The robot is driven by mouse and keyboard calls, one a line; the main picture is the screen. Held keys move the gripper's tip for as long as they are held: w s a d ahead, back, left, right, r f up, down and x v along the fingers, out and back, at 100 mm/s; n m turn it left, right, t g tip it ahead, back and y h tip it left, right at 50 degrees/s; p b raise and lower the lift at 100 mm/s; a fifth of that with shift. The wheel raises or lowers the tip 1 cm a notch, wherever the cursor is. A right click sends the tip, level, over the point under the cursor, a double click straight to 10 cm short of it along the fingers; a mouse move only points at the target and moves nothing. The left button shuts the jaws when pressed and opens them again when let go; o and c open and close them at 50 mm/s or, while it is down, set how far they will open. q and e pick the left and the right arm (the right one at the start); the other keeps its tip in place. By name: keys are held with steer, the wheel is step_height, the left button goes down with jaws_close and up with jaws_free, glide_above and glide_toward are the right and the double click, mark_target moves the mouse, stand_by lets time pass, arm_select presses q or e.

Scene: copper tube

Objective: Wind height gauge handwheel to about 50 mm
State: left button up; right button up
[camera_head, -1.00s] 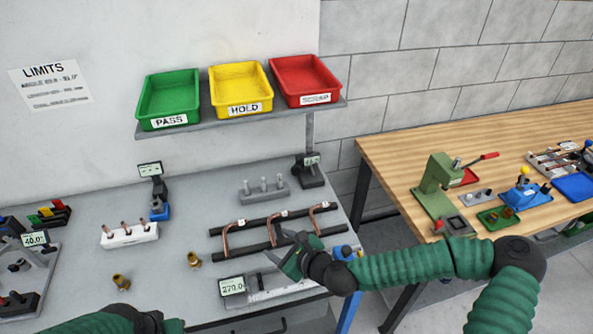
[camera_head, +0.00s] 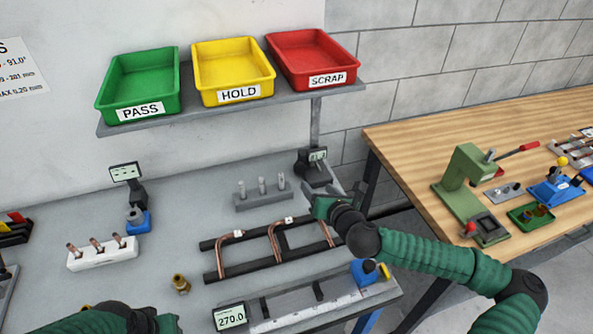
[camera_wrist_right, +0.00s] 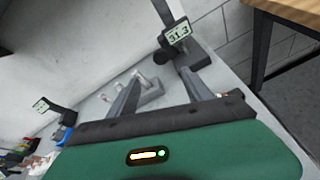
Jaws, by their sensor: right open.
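The height gauge (camera_head: 312,167) stands at the back right of the grey bench, with a dark base and a small display. In the right wrist view its display (camera_wrist_right: 178,33) reads about 31.3. A dark round knob (camera_wrist_right: 163,57), seemingly the handwheel, shows below that display. My right gripper (camera_head: 309,193) is just in front of the gauge, open and empty. In the right wrist view its two fingers (camera_wrist_right: 160,77) point toward the gauge, apart from it. My left arm's end (camera_head: 150,320) shows only partly at the bottom edge; its jaws cannot be made out.
A pin block (camera_head: 263,197) stands left of the gauge. Copper tubes (camera_head: 274,243) lie on dark rails in front. A long fixture reads 270.0 (camera_head: 230,318). A second gauge with a blue base (camera_head: 138,222) stands further left. Bins sit on a shelf (camera_head: 220,111) above.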

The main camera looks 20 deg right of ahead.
mark_target(301, 169)
steer(key=p+x, duration=0.1)
steer(key=x, duration=1.5)
steer(key=shift+w+d+f, duration=0.1)
steer(key=shift+w+f, duration=0.1)
steer(key=shift+w, duration=0.1)
steer(key=shift+w+d+f, duration=0.1)
steer(key=shift+w, duration=0.05)
jaws_close()
